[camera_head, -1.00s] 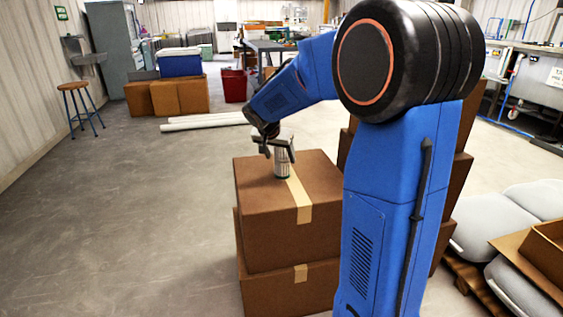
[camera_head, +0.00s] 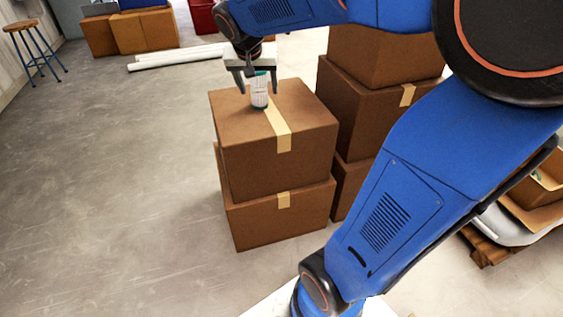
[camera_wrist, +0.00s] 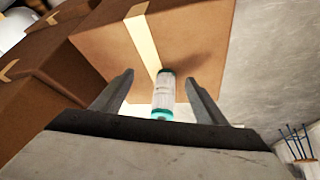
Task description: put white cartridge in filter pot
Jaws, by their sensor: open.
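The white cartridge (camera_head: 259,96), a small ribbed cylinder with teal ends, stands upright on the taped top of a brown cardboard box (camera_head: 226,125). My gripper (camera_head: 257,86) is open above the box, with its two fingers pointing down on either side of the cartridge's upper part. In the wrist view the cartridge (camera_wrist: 163,95) lies between the open fingers (camera_wrist: 158,76), with a visible gap on each side. I cannot make out a filter pot in these views.
The box rests on another carton (camera_head: 250,217). A taller carton stack (camera_head: 370,115) stands close on the right. White pipes (camera_head: 180,57) lie on the floor behind, and a stool (camera_head: 22,27) stands at far left. The floor on the left is clear.

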